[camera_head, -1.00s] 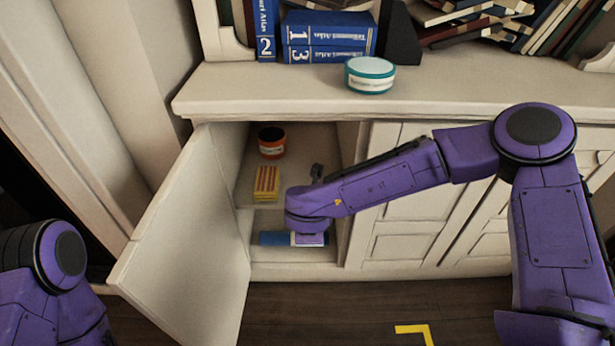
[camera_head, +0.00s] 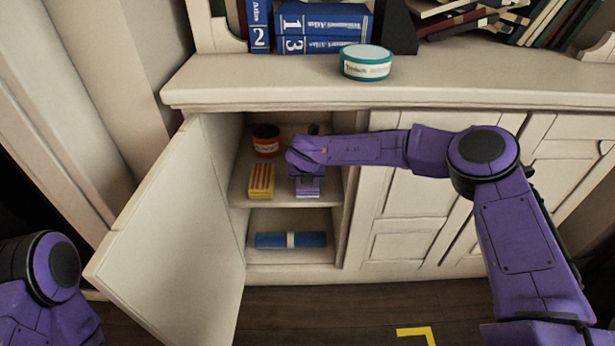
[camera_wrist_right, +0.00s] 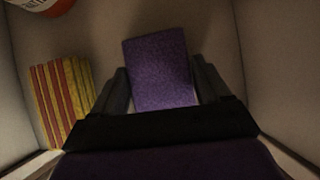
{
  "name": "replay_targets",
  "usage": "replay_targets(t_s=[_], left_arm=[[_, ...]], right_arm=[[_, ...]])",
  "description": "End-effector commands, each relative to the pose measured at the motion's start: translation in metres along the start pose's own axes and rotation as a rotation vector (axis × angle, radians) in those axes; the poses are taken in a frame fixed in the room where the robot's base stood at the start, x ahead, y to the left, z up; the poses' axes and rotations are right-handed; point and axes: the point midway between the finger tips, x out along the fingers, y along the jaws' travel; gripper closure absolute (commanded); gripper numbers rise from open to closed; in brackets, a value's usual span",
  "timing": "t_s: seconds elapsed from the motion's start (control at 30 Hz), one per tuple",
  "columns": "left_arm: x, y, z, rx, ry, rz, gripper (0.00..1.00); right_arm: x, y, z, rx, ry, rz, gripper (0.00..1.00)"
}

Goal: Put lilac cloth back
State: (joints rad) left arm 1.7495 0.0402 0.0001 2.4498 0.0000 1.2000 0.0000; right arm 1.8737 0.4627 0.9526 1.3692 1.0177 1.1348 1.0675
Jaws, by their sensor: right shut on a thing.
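A folded lilac cloth (camera_head: 308,190) is at the upper shelf of the open cabinet, at the right side of the compartment. In the right wrist view the cloth (camera_wrist_right: 160,70) lies between the two dark fingers of my right gripper (camera_wrist_right: 163,90), which is shut on it. In the head view my right gripper (camera_head: 308,172) is mostly hidden by its own wrist. I cannot tell whether the cloth touches the shelf (camera_head: 285,198). My left gripper is not in view; only part of the left arm shows at lower left.
A yellow and red striped cloth (camera_head: 261,181) and an orange-red tin (camera_head: 266,141) stand left on the same shelf. A blue roll (camera_head: 290,240) lies on the lower shelf. The open door (camera_head: 175,240) juts out at left. A teal tin (camera_head: 367,63) stands on the counter.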

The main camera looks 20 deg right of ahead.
Motion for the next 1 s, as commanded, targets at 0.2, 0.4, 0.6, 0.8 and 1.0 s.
replay_targets(t_s=[0.2, 0.4, 0.6, 0.8, 1.0], left_arm=[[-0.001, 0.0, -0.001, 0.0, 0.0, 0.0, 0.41], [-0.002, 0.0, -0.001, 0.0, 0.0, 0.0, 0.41], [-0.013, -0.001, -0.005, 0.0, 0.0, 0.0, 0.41], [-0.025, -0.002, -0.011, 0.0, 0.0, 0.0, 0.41], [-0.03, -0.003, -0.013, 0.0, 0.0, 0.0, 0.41]], right_arm=[[0.0, 0.0, -0.001, -0.001, 0.003, -0.002, 0.0], [-0.002, 0.0, 0.0, -0.001, 0.002, -0.001, 0.0], [-0.036, 0.0, 0.003, -0.002, -0.001, 0.001, 0.0], [-0.088, 0.0, 0.003, -0.002, 0.0, 0.001, 0.0], [-0.117, 0.0, 0.001, -0.001, 0.001, -0.001, 0.0]])
